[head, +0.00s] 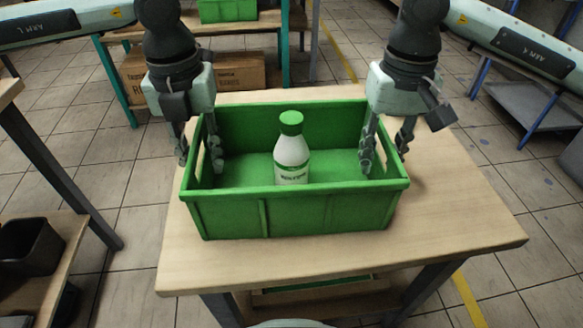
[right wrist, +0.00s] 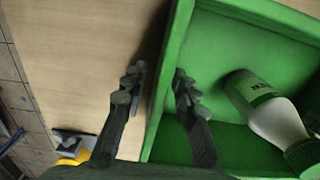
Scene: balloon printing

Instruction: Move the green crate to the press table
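The green crate (head: 300,216) stands upright on a wooden table (head: 450,225). A white bottle with a green cap (head: 291,150) stands inside it. My left gripper (head: 199,158) is open at the crate's left end wall, one finger outside and one inside. My right gripper (head: 386,150) is open at the right end wall, also with a finger on each side. In the right wrist view, the crate's wall (right wrist: 166,85) runs between the spread fingers of my right gripper (right wrist: 158,82), with gaps visible. The bottle (right wrist: 270,115) shows there too. I cannot tell which table is the press table.
Another green crate (head: 228,10) sits on a table at the back, with cardboard boxes (head: 238,72) below. A shelf with a black bin (head: 30,246) is at the left. A blue-legged metal table (head: 520,105) is at the right. Tiled floor lies between them.

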